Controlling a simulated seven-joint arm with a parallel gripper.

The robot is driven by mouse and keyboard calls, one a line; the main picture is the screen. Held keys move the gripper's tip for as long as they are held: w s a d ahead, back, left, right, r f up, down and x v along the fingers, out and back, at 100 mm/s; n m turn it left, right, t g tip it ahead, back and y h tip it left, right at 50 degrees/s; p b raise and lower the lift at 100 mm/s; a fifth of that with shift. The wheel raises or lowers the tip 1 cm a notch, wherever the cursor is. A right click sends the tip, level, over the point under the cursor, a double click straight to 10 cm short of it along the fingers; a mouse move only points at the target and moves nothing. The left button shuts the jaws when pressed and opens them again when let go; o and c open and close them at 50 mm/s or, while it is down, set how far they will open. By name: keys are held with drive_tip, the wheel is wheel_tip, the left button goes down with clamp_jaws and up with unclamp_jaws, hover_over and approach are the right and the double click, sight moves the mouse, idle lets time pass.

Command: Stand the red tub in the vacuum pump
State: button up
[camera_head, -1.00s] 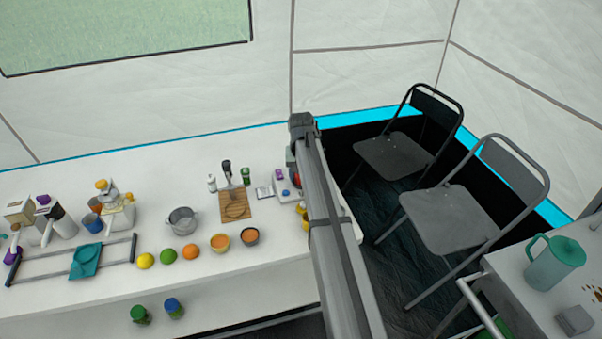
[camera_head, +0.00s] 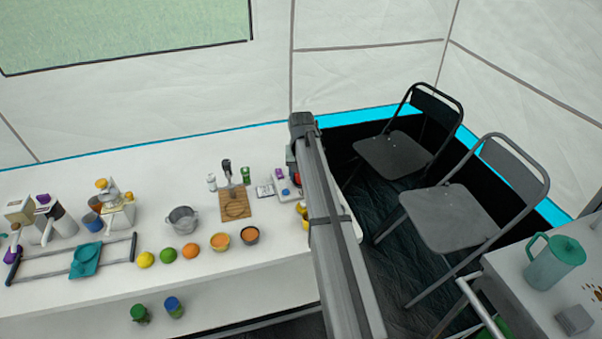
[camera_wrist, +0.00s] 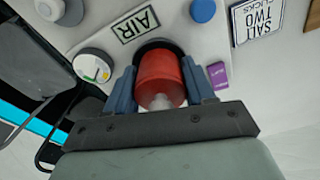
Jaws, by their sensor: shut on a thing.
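The red tub (camera_wrist: 160,76) is between the two blue-grey fingers of my gripper (camera_wrist: 160,88) in the wrist view. My gripper is shut on it. The tub's far end is at a dark round opening in the white vacuum pump (camera_wrist: 187,28). I cannot tell whether the tub's far end is inside the opening or just above it. The pump carries an AIR label, a round gauge (camera_wrist: 93,66) and a blue knob (camera_wrist: 202,10). In the head view my arm hides most of the pump and tub.
A SALT TWO CLICKS card (camera_wrist: 258,20) and a purple label (camera_wrist: 217,75) lie near the pump. On the counter (camera_head: 100,175) left of it are a wooden board (camera_head: 235,204), bowls, fruit and a grey pot (camera_head: 183,220). Folding chairs (camera_head: 450,215) stand right of my arm.

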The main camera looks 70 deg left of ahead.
drive_tip(key=shift+r, duration=0.1)
idle(0.3)
drive_tip(key=shift+r, duration=0.3)
drive_tip(key=shift+r, duration=0.4)
drive_tip(key=shift+f, duration=0.85)
idle(3.7)
drive_tip(key=o, duration=0.5)
drive_tip(key=shift+s+d+r, duration=0.1)
drive_tip(key=shift+d+r, duration=0.05)
drive_tip(key=shift+r, duration=1.7)
drive_tip(key=shift+d+r, duration=0.2)
drive_tip(key=shift+r, duration=1.6)
drive_tip(key=shift+s+d+r, duration=0.1)
drive_tip(key=shift+d+r, duration=0.05)
drive_tip(key=shift+r, duration=1.7)
